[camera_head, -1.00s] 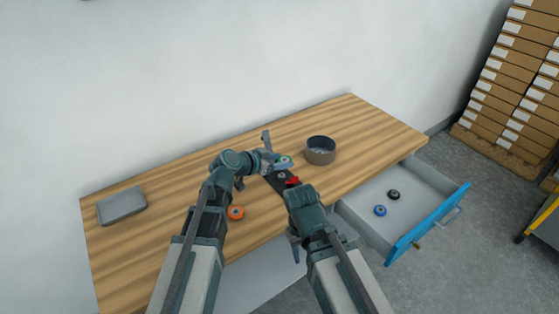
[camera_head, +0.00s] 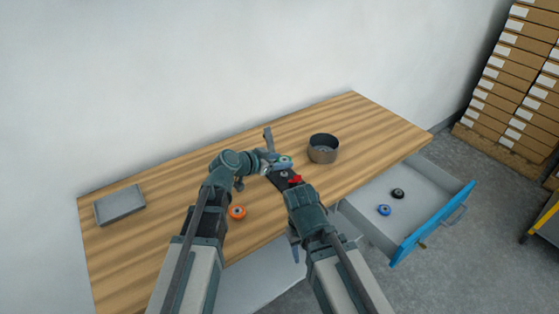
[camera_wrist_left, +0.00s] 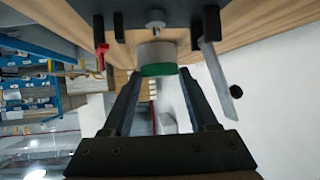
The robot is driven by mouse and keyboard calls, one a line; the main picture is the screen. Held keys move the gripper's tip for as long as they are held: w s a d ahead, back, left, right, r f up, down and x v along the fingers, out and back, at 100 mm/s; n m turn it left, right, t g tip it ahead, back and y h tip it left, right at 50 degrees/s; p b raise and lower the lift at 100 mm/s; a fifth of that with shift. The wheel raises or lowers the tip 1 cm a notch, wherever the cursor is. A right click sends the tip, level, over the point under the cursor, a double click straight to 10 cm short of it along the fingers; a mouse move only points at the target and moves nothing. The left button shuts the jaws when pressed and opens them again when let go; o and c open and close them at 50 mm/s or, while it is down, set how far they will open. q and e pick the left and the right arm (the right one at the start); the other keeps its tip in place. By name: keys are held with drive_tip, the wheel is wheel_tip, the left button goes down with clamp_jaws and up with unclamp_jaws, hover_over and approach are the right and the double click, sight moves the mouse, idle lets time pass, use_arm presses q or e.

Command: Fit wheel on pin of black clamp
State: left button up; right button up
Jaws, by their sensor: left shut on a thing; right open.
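A wheel with a green face (camera_head: 286,160) is between the fingertips of my left gripper (camera_head: 280,163), which is shut on it. In the left wrist view the wheel (camera_wrist_left: 157,58) is pale with a green face. The light pin (camera_wrist_left: 156,22) of the black clamp (camera_wrist_left: 180,12) lines up with the wheel and looks close to it; I cannot tell whether it enters the wheel. In the head view the black clamp (camera_head: 279,177), with a red part (camera_head: 295,180), is at the table's front edge. My right gripper (camera_head: 294,188) is open beside the clamp, its fingers mostly hidden.
An orange wheel (camera_head: 237,212) lies on the wooden table (camera_head: 160,215) beside my left arm. A dark round bowl (camera_head: 323,150) stands right of the clamp. A grey box (camera_head: 119,205) is far left. The open drawer (camera_head: 362,208) holds a blue wheel (camera_head: 384,210) and a black wheel (camera_head: 398,194).

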sight(279, 181)
use_arm(q)
drive_tip(key=shift+f+b, duration=2.1)
drive_tip(key=shift+f, duration=0.2)
drive_tip(key=o, duration=1.4)
drive_tip(key=shift+s, duration=0.1)
drive_tip(key=shift+s, duration=0.1)
